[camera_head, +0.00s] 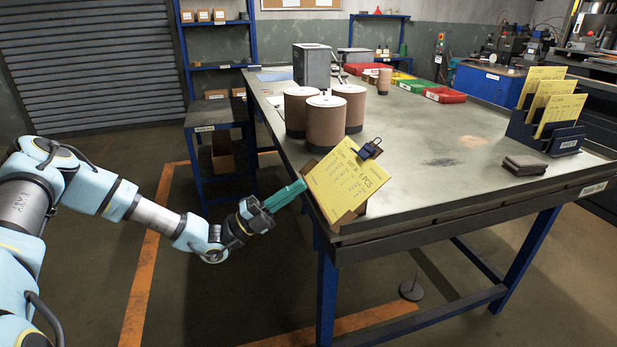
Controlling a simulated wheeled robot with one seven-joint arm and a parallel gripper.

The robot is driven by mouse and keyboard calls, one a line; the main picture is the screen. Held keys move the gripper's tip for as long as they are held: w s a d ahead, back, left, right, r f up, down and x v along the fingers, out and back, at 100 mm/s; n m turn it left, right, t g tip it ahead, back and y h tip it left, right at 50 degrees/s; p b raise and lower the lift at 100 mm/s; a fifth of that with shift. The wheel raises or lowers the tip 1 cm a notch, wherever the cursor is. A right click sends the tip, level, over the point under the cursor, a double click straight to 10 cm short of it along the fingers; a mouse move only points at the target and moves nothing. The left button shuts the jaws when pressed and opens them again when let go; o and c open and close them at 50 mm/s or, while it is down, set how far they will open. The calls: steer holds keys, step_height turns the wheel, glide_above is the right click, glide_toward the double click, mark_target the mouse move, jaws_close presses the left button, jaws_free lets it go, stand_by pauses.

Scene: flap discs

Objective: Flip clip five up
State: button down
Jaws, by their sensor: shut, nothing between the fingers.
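A brown clipboard (348,216) with a yellow handwritten sheet (346,182) leans at a tilt at the near left corner of the workbench. A black clip (369,149) sits at its upper right edge. I cannot make out a number five on it. My gripper (303,185) has teal fingers, which are shut and empty. It is at the left edge of the sheet, below and left of the clip. I cannot tell whether the fingertips touch the clipboard.
The metal workbench (440,150) has a bare middle. Brown cylinders (326,124) stand behind the clipboard. Dark square pads (525,165) and a dark rack (545,135) with yellow cards are at the right. Red trays (444,95) lie at the back. A blue shelf (216,120) stands behind my arm.

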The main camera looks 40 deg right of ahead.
steer(key=p, duration=0.5)
glide_toward(362, 152)
steer(key=r, duration=0.1)
steer(key=s+d+r, duration=0.1)
steer(key=r, duration=0.2)
steer(key=shift+s+d+r, duration=0.15)
steer(key=shift+s+d, duration=0.1)
steer(key=shift+s+d+r+p, duration=0.2)
steer(key=shift+s+d+p, duration=0.1)
steer(key=shift+d, duration=0.25)
